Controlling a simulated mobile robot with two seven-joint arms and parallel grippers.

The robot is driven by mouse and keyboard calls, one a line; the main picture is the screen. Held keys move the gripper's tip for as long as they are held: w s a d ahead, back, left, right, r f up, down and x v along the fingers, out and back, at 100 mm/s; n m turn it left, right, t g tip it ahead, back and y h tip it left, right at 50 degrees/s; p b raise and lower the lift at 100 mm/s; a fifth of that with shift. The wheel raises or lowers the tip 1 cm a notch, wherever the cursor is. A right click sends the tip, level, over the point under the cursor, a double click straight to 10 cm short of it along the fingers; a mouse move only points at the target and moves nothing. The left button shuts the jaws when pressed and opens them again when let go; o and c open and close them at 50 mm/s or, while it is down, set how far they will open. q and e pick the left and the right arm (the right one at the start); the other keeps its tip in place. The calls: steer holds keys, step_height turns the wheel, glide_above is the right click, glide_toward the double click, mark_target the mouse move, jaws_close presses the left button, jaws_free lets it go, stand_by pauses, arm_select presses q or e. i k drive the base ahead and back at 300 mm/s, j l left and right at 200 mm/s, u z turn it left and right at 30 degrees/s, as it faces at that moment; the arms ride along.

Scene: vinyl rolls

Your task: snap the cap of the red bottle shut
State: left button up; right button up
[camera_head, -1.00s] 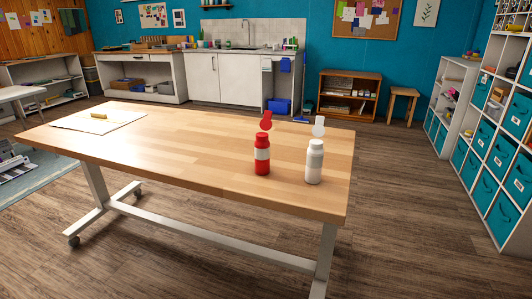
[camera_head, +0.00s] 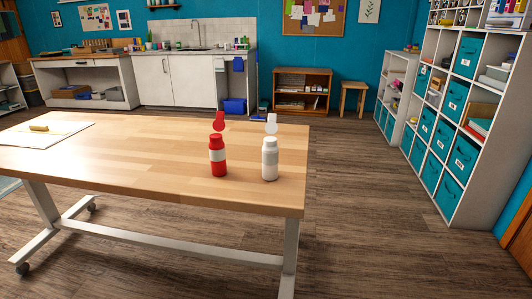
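The red bottle (camera_head: 217,158) stands upright near the right end of the wooden table, with a pale label around its middle. Its red cap (camera_head: 218,122) is flipped up and stands open above the bottle's top. A white bottle (camera_head: 270,160) stands upright just to its right, with its white cap (camera_head: 271,125) also flipped up. Neither of my grippers shows in the head view.
The wooden table (camera_head: 130,165) has a mat (camera_head: 62,131) with a small yellow block (camera_head: 39,128) at its left end. Its middle is clear. Shelves with teal bins (camera_head: 453,103) stand on the right. Open floor (camera_head: 370,230) lies right of the table.

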mark_target(218, 125)
steer(key=i+j+z, duration=0.1)
steer(key=z, duration=0.35)
steer(key=j+z, duration=0.4)
steer(key=i+j+z, duration=0.1)
steer(key=z, duration=0.35)
steer(key=j+z, duration=0.25)
steer(key=z, duration=0.2)
